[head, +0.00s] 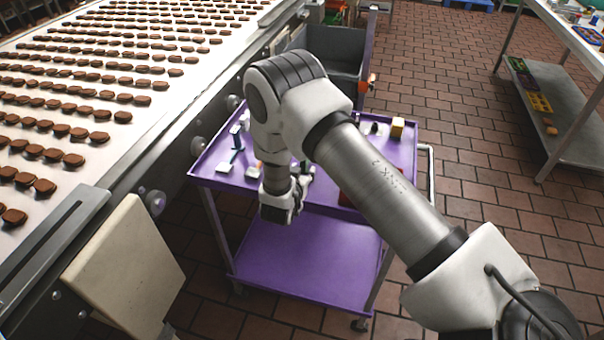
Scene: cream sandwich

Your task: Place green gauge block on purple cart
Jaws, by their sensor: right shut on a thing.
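The purple cart (310,255) stands beside the conveyor, with an upper tray and a lower shelf. My right gripper (281,212) points down at the front edge of the upper tray, in front of the lower shelf as seen from here. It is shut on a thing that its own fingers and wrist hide. I cannot make out the green gauge block for certain. Small greenish parts show on the upper tray behind my arm, too small to identify. My left gripper is not in view.
The upper tray bears several small items, among them a yellow block (397,127) and a white-based tool (228,163). The cart's lower shelf is bare. A conveyor (130,70) with rows of chocolate pieces runs at left. A metal table (570,100) stands at right.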

